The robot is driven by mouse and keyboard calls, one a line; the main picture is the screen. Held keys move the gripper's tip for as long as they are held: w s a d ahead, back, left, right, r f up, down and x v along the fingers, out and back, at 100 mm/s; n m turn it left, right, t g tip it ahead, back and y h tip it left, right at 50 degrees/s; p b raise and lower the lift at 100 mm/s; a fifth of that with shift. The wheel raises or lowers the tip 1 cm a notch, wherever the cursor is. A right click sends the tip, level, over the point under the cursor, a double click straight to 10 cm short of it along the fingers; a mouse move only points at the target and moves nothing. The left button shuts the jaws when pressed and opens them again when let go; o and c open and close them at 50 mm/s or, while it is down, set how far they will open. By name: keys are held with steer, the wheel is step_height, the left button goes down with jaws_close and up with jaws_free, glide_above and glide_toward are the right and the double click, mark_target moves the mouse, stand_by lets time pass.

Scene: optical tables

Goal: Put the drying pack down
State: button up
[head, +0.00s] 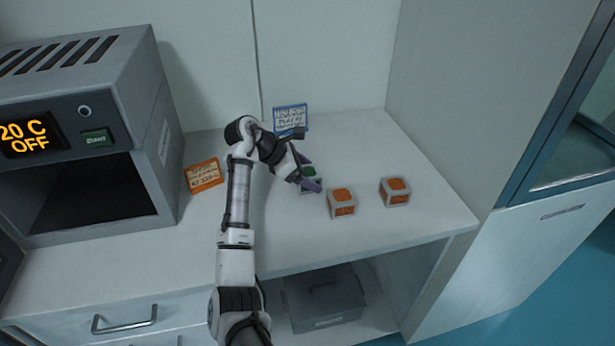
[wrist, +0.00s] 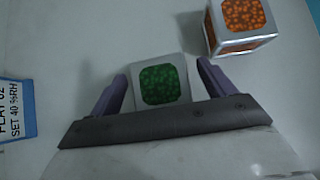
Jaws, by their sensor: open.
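The drying pack with the green face is a small pale-framed cube (wrist: 161,84) standing on the white bench top. It also shows in the head view (head: 309,172), partly hidden by my gripper. My gripper (wrist: 161,85) has its two purple fingers apart, one on each side of the green pack, with a visible gap at the fingers. In the head view my gripper (head: 308,172) is low over the bench at the pack. Two similar cubes with orange faces stand to its right, a nearer one (head: 341,203) and a farther-right one (head: 395,191).
An oven (head: 75,130) reading "20 C OFF" fills the left. A wall panel (head: 440,90) bounds the right. A grey bin (head: 324,298) sits below the bench.

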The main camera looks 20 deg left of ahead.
steer(key=c, duration=1.2)
